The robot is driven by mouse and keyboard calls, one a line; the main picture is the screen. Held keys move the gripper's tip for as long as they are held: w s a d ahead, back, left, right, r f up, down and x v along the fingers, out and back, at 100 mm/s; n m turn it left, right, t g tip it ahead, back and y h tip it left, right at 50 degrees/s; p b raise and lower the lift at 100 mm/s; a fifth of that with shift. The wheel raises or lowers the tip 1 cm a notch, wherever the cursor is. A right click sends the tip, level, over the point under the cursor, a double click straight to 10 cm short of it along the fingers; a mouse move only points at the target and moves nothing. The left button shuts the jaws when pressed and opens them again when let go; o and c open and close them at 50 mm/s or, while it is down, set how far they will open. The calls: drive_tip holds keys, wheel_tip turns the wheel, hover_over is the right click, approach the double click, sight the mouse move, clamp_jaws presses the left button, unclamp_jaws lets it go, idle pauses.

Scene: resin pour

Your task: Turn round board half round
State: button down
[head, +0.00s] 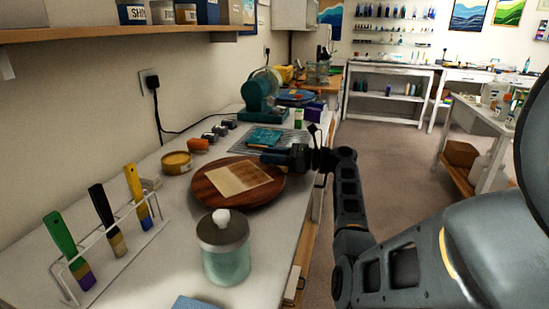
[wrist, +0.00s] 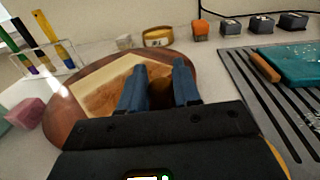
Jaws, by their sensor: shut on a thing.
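The round board (head: 238,198) is a brown wooden disc lying flat on the white bench, with a pale rectangular patch (head: 238,178) on its top. It also fills the left and middle of the wrist view (wrist: 62,114). My gripper (head: 272,157) is at the board's far right edge in the head view. In the wrist view its two blue-grey fingers (wrist: 160,90) reach over the board with a gap between them, and brown wood shows in that gap. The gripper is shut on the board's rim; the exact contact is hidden.
A glass jar with a grey lid (head: 226,248) stands near the board's front. A brush rack (head: 112,240) is at left, a yellow tin (head: 177,163) behind. A slatted rack with a teal item (head: 264,138) lies close behind my gripper.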

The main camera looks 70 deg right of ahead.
drive_tip(key=shift+w+d+n+y, duration=0.2)
drive_tip(key=shift+w+n+y, duration=0.2)
drive_tip(key=shift+y, duration=0.2)
drive_tip(key=c, duration=0.9)
unclamp_jaws()
drive_tip(key=shift+c, duration=0.2)
drive_tip(key=shift+s, duration=0.15)
drive_tip(key=v, duration=0.7)
drive_tip(key=shift+s+d, duration=0.1)
drive_tip(key=shift+s, duration=0.15)
drive_tip(key=shift+c, duration=0.4)
